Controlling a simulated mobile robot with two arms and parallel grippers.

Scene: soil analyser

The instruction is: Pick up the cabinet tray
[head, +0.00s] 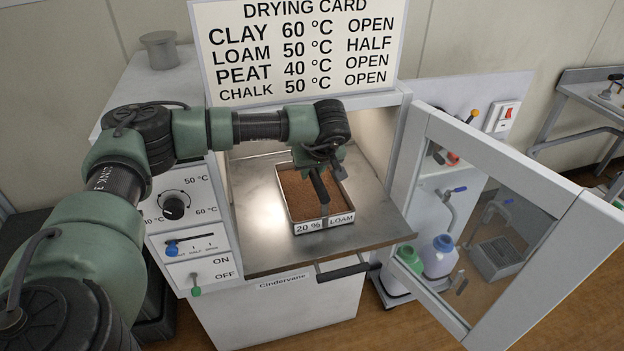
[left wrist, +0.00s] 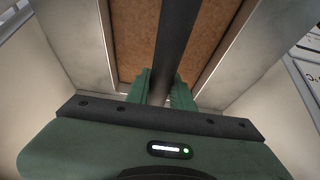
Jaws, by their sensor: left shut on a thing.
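The cabinet tray (head: 334,219) is a shallow pale tray of brown soil, labelled "20 % LOAM". It is on the metal shelf (head: 270,245) in the open cabinet; I cannot tell whether it touches the shelf. A dark bar handle (head: 318,187) runs above the soil. My left gripper (head: 328,166) is over the tray's back part, shut on the handle. In the left wrist view, the green fingers (left wrist: 162,88) lie on both sides of the dark bar (left wrist: 176,40), with soil below. My right gripper is not in view.
The glazed cabinet door (head: 450,290) stands open to the right. The drying card (head: 300,50) stands on top, near a grey pot (head: 160,50). Control panels with a knob (head: 174,206) are left of the opening. Bottles (head: 440,256) stand behind the door.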

